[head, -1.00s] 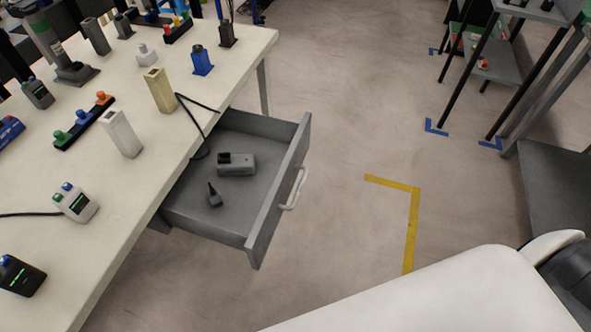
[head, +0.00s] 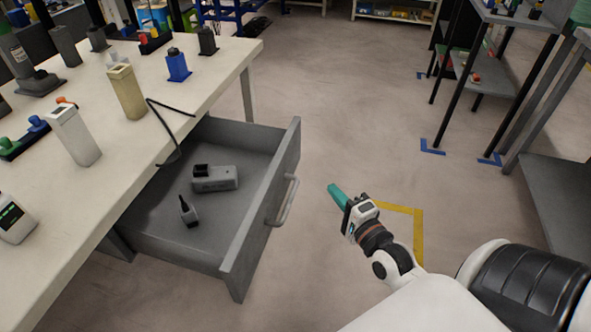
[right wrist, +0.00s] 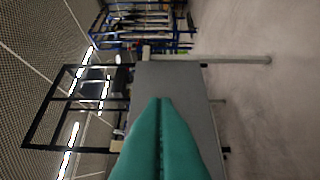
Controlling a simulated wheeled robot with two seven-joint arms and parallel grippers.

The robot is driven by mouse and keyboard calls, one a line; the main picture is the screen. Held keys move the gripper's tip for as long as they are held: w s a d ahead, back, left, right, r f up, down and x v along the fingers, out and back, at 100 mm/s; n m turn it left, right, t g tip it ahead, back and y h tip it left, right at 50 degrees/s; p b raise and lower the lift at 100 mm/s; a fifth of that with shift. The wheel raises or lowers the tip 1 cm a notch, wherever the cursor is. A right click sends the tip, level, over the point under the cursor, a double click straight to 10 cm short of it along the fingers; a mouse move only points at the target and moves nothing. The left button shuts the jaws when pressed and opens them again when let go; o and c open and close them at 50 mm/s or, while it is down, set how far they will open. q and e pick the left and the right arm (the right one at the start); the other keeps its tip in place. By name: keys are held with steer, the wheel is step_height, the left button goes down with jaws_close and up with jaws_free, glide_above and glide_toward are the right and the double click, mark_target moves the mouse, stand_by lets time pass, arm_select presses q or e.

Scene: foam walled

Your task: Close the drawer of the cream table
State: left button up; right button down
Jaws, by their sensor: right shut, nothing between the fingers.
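The cream table (head: 215,70) runs along the left of the head view. Its grey drawer (head: 262,222) is pulled out to the right, with a light handle (head: 287,201) on its front panel. Inside the drawer lie a grey box-like device (head: 217,179) and a small dark-tipped item (head: 189,211). My right gripper (head: 335,192) is to the right of the drawer front, apart from the handle, with its teal fingers shut and empty. The teal fingers also fill the lower middle of the right wrist view (right wrist: 162,135), in front of a grey panel. My left gripper is not in view.
Several devices and button boxes stand on the table top, with a black cable (head: 172,135) hanging over its edge near the drawer. Dark-framed shelving (head: 475,70) stands at the right. The floor between is clear, marked with yellow tape (head: 418,230).

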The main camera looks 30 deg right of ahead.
steer(key=b, duration=0.1)
glide_toward(291, 157)
steer(key=w+d, duration=0.3)
steer(key=d, duration=0.1)
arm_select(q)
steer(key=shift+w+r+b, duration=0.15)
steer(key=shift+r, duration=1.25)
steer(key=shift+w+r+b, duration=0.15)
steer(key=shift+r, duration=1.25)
arm_select(e)
steer(key=shift+w+a, duration=1.55)
